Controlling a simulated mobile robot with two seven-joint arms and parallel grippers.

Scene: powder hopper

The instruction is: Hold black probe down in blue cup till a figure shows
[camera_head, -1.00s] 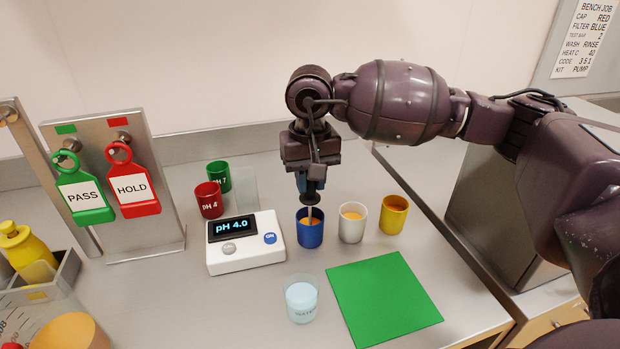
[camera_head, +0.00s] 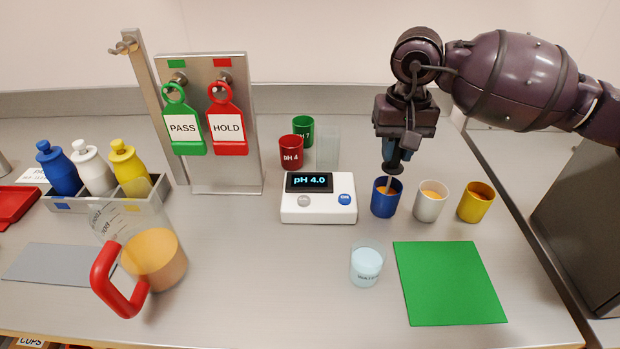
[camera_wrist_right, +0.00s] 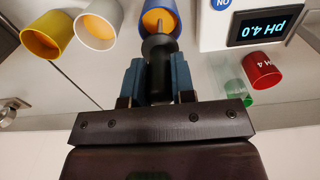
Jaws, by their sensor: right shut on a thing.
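The blue cup (camera_head: 384,199) stands upright on the bench with orange liquid inside. My right gripper (camera_head: 391,166) is directly above it, shut on the black probe (camera_wrist_right: 158,70). The probe points down, and its thin pale stem (camera_head: 388,184) reaches into the blue cup; its tip is hidden. In the right wrist view the blue cup (camera_wrist_right: 172,10) is beyond the probe. The white meter (camera_head: 318,206) stands left of the cup, and its display (camera_head: 309,182) reads "pH 4.0". My left gripper is not in view.
White (camera_head: 430,203) and yellow (camera_head: 475,203) cups stand close right of the blue cup. A clear beaker (camera_head: 367,264) and green mat (camera_head: 450,283) are in front. Red (camera_head: 291,152) and green (camera_head: 303,130) pots, PASS (camera_head: 183,128) and HOLD (camera_head: 226,128) tags, and an orange-filled jug (camera_head: 153,259) are left.

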